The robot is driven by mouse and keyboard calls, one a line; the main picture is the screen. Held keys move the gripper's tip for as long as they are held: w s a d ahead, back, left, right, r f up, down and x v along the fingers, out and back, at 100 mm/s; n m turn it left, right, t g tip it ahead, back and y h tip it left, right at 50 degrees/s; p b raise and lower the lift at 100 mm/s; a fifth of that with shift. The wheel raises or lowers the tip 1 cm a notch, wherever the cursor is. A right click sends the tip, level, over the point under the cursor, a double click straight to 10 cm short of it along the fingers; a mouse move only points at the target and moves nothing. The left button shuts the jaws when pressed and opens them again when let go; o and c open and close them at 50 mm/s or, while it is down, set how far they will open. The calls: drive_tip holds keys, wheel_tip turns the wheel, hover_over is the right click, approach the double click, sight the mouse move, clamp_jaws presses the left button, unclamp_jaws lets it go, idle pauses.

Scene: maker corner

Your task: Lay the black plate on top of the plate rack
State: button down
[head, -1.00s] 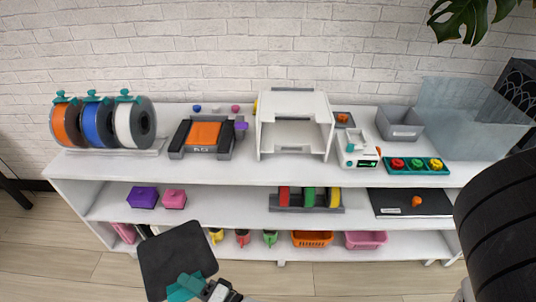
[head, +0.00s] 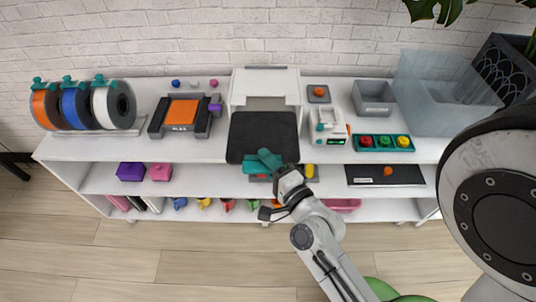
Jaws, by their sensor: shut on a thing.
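The black plate (head: 262,132) is a flat dark square with rounded corners.
Left of the rack is a grey holder with an orange pad (head: 181,113), then filament spools (head: 75,104). Right of it are a white device (head: 327,126), a grey bin (head: 373,97), a teal tray of knobs (head: 384,143) and a translucent tub (head: 440,95).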

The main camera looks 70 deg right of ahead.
sight(268, 130)
drive_tip(key=shift+w+d+r+b, duration=0.15)
drive_tip(key=shift+w+d, duration=0.55)
drive_tip(key=shift+d, duration=1.05)
drive_tip(key=shift+w+d+f+b, duration=0.1)
drive_tip(key=shift+w+d+b, duration=0.4)
drive_tip(key=shift+d, duration=1.2)
drive_tip(key=shift+w+d+r, duration=0.1)
drive_tip(key=shift+w+d, duration=0.8)
drive_tip(key=shift+d, duration=0.85)
drive_tip(key=w+d+f+b, duration=0.1)
drive_tip(key=w+d+b, duration=0.1)
drive_tip(key=d, duration=0.4)
drive_tip(key=w+d+f+b, duration=0.1)
drive_tip(key=w+d+b, duration=0.2)
drive_tip(key=d, duration=0.4)
drive_tip(key=shift+w+d+f+b, duration=0.25)
drive_tip(key=shift+w+f+b, duration=0.05)
drive_tip(key=shift+b, duration=0.2)
unclamp_jaws()
drive_tip(key=shift+f+b, duration=0.3)
drive_tip(key=shift+f, duration=0.05)
drive_tip(key=shift+f, duration=0.35)
